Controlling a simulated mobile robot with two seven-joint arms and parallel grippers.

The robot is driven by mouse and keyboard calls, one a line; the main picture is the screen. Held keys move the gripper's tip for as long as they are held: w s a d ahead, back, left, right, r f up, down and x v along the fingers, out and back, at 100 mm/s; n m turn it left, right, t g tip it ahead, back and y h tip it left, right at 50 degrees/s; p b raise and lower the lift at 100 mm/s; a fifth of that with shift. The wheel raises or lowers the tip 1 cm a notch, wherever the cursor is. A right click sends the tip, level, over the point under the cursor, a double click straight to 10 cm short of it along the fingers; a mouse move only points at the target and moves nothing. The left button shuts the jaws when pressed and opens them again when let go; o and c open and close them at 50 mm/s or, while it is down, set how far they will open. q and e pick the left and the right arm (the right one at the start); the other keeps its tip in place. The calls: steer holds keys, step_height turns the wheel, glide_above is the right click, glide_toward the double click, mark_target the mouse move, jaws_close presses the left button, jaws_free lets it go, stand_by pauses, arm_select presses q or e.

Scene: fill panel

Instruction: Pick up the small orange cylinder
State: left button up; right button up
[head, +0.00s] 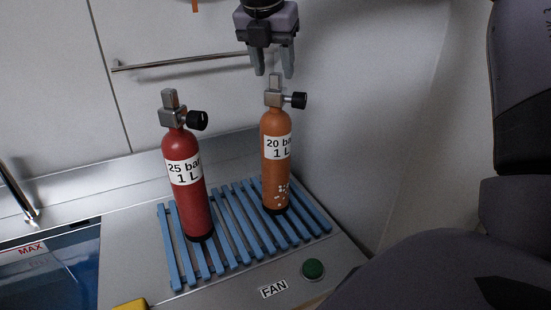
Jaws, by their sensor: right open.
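The small orange cylinder (276,178) stands upright on a blue slatted rack (240,232). It has a "20 bar 1 L" label, a metal valve on top and a black knob to the right. My right gripper (274,73) is just above the valve, pointing down. Its two grey fingers are apart, with the valve's top close below or between them; I cannot tell exactly which. My left gripper is not in view.
A red cylinder (189,190) labelled "25 bar 1 L" stands on the rack to the left. A metal bar handle (180,63) is on the panel behind. A blue basin (55,268) is at the left.

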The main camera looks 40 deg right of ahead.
mark_target(275, 73)
steer(key=x, duration=0.3)
steer(key=shift+w+d+f+p, duration=0.2)
steer(key=shift+d+f+p, duration=0.05)
steer(key=shift+f+p, duration=0.05)
jaws_close()
stand_by(1.1)
steer(key=shift+w+r, duration=0.15)
steer(key=shift+r, duration=0.1)
